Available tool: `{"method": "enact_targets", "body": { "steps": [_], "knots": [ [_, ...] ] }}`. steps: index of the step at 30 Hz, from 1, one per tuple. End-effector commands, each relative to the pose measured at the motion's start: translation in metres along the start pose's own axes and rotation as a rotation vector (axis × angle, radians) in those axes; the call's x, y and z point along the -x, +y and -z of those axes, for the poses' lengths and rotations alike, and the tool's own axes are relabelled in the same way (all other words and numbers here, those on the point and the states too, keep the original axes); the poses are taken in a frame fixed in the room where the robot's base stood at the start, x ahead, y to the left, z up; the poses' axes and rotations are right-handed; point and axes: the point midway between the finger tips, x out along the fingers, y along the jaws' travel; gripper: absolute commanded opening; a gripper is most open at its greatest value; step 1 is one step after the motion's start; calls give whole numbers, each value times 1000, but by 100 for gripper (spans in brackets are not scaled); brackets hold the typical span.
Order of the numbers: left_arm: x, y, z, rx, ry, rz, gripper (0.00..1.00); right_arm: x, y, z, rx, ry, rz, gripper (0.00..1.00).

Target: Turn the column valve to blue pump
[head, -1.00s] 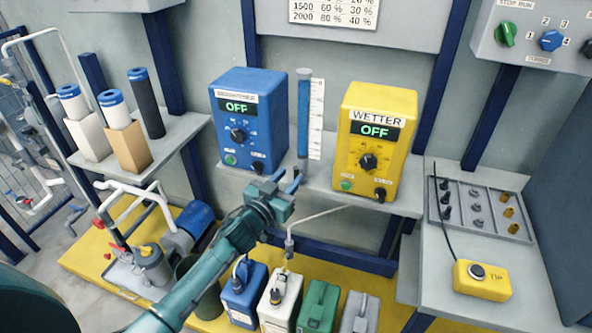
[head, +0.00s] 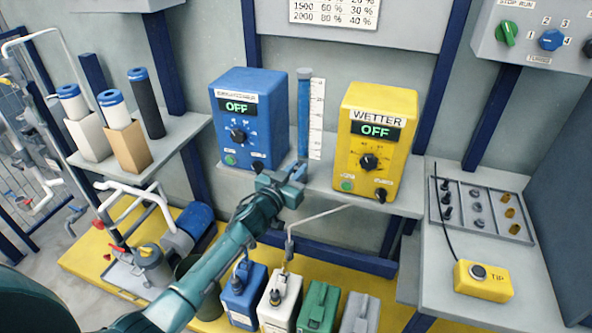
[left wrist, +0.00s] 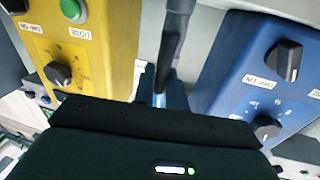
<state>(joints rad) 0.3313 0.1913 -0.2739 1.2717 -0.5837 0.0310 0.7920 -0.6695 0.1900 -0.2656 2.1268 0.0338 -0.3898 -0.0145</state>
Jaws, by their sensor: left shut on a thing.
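The column (head: 303,118), a tube of blue liquid beside a white scale, stands between the blue pump (head: 262,113) and the yellow pump (head: 352,172) marked WETTER. Both pump displays read OFF. My left gripper (head: 281,173) is at the foot of the column, in front of the shelf edge, and covers the valve there in the head view. In the left wrist view a small blue piece (left wrist: 160,99), likely the valve's handle, shows between the left gripper's fingers (left wrist: 157,85), which are shut on it. Which way the valve points is hidden. My right gripper is out of view.
Several canisters (head: 319,306) stand below the shelf, with a thin bent pipe (head: 325,218) above them. A tray of small fittings (head: 478,203) and a yellow TIP box (head: 483,281) lie on the right bench. Filter cartridges (head: 117,112) stand at left.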

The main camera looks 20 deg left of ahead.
Motion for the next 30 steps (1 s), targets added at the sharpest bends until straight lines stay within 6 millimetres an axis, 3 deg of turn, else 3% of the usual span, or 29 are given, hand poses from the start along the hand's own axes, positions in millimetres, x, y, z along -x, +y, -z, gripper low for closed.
{"method": "enact_targets", "body": {
  "steps": [17,30],
  "knots": [
    [0,3,1,-72,-14,-2,0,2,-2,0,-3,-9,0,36],
    [-3,18,-1,-425,-81,-6,0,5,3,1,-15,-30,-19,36]
  ]
}}
